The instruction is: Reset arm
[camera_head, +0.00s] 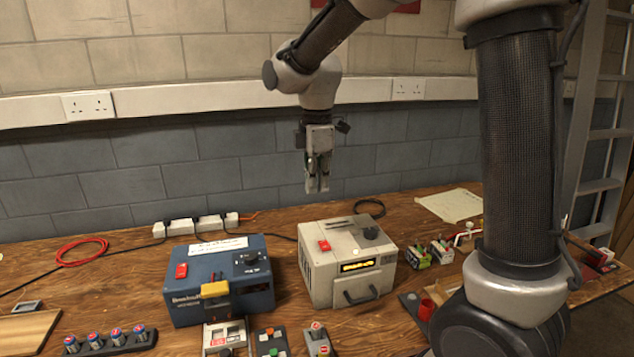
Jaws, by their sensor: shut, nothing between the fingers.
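My gripper (317,186) hangs from my arm with its fingers pointing down. It is shut and empty. It is in the air in front of the grey block wall, above the back of the wooden bench. A white charger box (345,262) with a red switch, a dark knob and a lit yellow display stands below it. A blue charger box (219,280) with a red switch and a dark knob stands to the left of the white one. My gripper touches neither box.
A power strip (196,226) and a red cable coil (81,251) lie on the bench (120,274) at the back left. Batteries in a holder (106,339) stand front left. Small battery packs (430,254) stand right of the white box. A ladder (603,120) leans at the right.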

